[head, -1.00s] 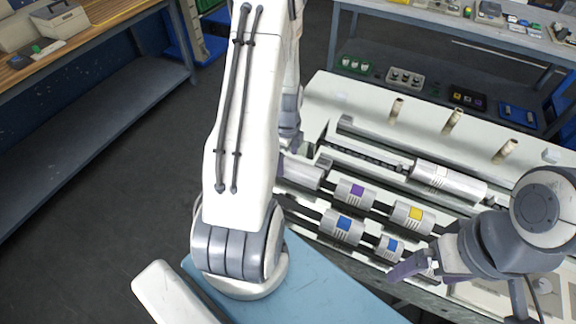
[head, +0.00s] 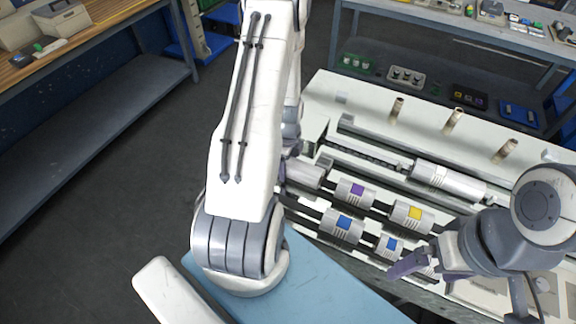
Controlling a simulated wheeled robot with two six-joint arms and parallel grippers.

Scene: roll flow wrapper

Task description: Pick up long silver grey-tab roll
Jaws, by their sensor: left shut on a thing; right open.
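A long silver roll (head: 448,182) with a pale grey tab lies on the rear right of the white machine. Another silver roll (head: 304,174) is at the left end of the middle row, partly hidden by my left arm. My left gripper (head: 287,168) is at that roll's left end and seems shut on it; the arm hides most of the fingers. My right gripper (head: 418,262) is open above the machine's front edge, beside a small blue-tab roll (head: 389,247), apart from the long grey-tab roll.
Purple-tab (head: 355,192), yellow-tab (head: 411,216) and blue-tab (head: 343,228) rolls sit between them. Several tan pegs (head: 453,119) stand at the machine's back. A blue surface (head: 310,285) is in front. Shelving (head: 110,120) stands left, with open floor between.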

